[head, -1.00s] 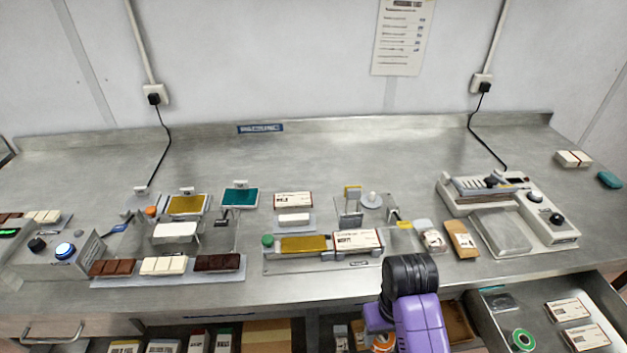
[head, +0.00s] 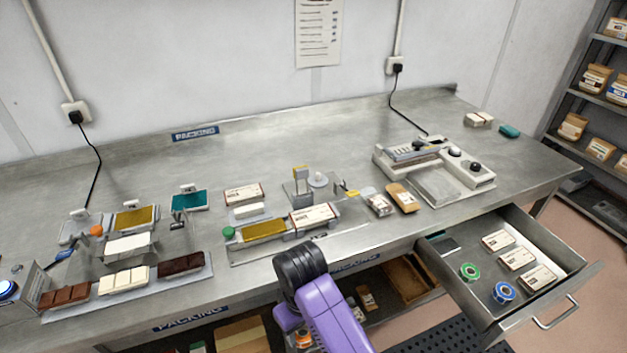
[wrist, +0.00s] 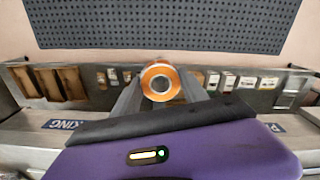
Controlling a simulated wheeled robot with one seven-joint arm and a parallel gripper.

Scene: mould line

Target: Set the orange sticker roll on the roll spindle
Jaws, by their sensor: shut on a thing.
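In the head view a bit of the orange roll (head: 303,339) shows low beside my purple arm, below the bench's front edge; the fingers are mostly hidden there. What looks like the roll spindle (head: 318,179), a pale round piece with a short post, stands on the bench at the clear-plated station, behind the white box and gold bar. It appears empty. My gripper is well in front of it and lower.
An open drawer (head: 551,318) at right holds a green roll (head: 469,271), a blue roll (head: 504,292) and white boxes. A sealer-like machine (head: 435,172) stands behind it on the bench. Chocolate moulds sit at left. The bench's rear middle is clear.

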